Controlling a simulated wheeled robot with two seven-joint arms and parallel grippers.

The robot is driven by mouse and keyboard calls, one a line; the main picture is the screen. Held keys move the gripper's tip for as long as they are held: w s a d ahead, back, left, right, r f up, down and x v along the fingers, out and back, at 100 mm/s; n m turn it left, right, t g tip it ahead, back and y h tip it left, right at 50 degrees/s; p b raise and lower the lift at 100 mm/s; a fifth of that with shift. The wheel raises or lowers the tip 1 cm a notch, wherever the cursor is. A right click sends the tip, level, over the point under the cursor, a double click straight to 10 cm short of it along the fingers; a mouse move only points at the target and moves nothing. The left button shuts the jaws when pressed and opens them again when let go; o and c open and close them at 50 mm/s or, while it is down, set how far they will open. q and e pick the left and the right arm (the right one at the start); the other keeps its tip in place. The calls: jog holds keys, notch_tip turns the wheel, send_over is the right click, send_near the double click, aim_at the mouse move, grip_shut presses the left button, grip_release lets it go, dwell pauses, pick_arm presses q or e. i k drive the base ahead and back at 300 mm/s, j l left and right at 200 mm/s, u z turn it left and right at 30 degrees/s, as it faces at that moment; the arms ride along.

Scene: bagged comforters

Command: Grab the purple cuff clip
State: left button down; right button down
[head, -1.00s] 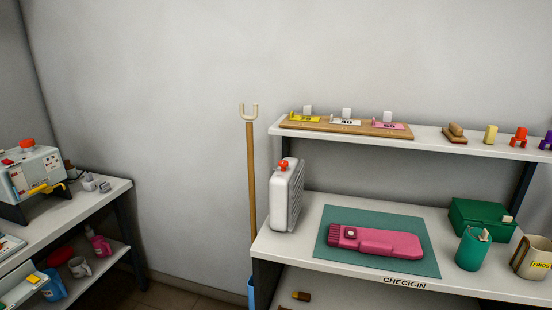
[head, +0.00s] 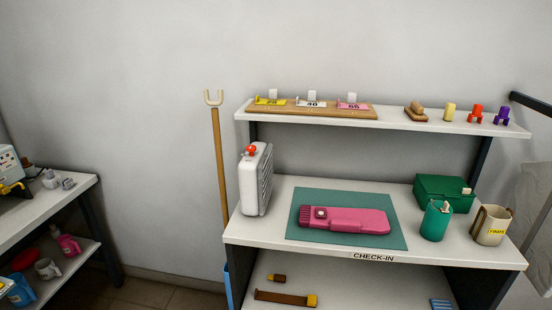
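The purple cuff clip (head: 503,115) stands near the right end of the upper shelf in the head view. It is a small upright piece with two splayed feet. A similar red-orange clip (head: 475,114) stands just left of it, and a small yellow piece (head: 449,112) stands further left. Neither of my grippers shows in the head view.
The upper shelf (head: 389,119) also holds a wooden board (head: 330,110) with number cards. Below, the check-in counter (head: 270,235) carries a pink device (head: 345,220) on a green mat (head: 300,232), a white canister (head: 256,180), a green box (head: 440,190), a green cup (head: 435,222) and a beige mug (head: 491,226).

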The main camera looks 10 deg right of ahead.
aim_at(504, 113)
jog(key=z, duration=1.5)
